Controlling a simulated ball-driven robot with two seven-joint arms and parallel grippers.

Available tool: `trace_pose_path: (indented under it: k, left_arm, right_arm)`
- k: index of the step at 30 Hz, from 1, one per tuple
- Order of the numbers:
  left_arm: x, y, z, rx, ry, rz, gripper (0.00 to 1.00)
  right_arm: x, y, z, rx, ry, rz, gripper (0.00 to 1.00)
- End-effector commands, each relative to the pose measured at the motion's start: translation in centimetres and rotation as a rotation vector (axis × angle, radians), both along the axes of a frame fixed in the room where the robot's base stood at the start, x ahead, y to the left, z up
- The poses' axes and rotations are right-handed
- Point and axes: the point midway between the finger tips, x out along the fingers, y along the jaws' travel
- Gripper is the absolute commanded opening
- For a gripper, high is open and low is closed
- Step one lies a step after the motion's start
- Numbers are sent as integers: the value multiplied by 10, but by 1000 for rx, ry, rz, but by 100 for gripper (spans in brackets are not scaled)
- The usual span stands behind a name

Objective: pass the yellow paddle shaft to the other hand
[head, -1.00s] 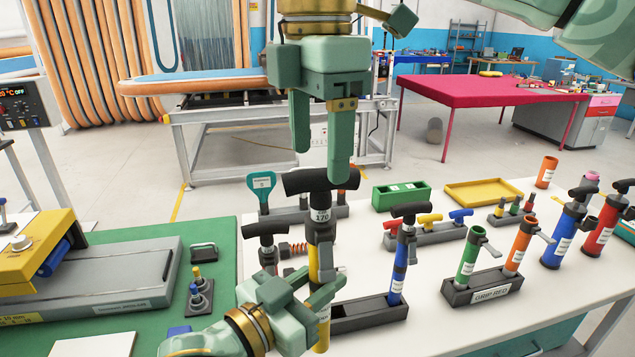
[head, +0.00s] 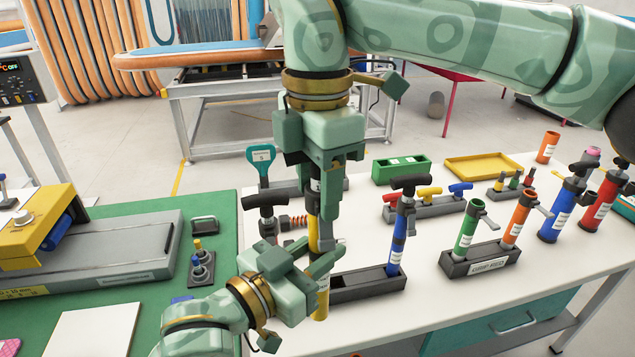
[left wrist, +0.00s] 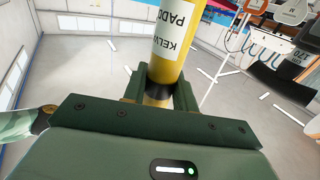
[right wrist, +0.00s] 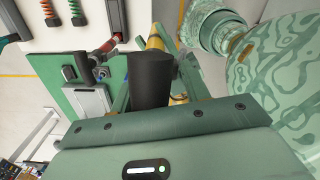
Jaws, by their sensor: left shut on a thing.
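The yellow paddle shaft (head: 322,302) stands upright, with a black upper part and a black T-handle on top. My left gripper (head: 318,270) is shut on the shaft below the black part. The left wrist view shows the yellow tube (left wrist: 178,45) with its white label rising between the left fingers. My right gripper (head: 328,200) points down over the top of the shaft, its fingers around the upper part, hiding the handle in the head view. In the right wrist view the black handle (right wrist: 152,80) lies between the right fingers, which look apart with a small gap.
A blue pump (head: 396,245) stands in a dark holder (head: 370,285) just right of the shaft. A black-handled item (head: 265,210) stands close on the left. Green and orange tubes fill a labelled rack (head: 478,260) farther right. The white table's front right is clear.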

Motion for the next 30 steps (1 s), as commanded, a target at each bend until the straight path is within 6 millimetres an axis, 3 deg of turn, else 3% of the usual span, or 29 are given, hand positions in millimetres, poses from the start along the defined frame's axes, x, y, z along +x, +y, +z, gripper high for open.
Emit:
trace_pose_path:
  k: [1,2,7,8,10,20,23,26,30]
  left_arm:
    - [-1,-1,4,-8,-6,-2,1]
    - [-1,-1,4,-9,-7,-3,1]
    - [-1,-1,5,-11,-7,-5,1]
    - [-1,-1,5,-12,-8,-5,36]
    - [-1,-1,4,-11,-7,-5,54]
    - [0,-1,-4,7,5,-2,54]
    - [3,0,-29,57,36,2,54]
    - [4,4,-75,145,92,3,54]
    - [-5,17,-164,319,194,-5,54]
  right_arm:
    - [0,0,-2,-3,1,3,24]
    - [0,0,-2,-3,1,3,17]
    - [0,0,-2,-2,-1,4,16]
    - [0,0,-2,-1,-2,4,15]
    - [1,0,-1,-2,-2,3,11]
    - [0,0,-1,0,-1,2,10]
    - [0,0,0,0,-1,1,10]
    - [0,0,0,0,-1,1,10]
    - [0,0,0,0,-1,1,10]
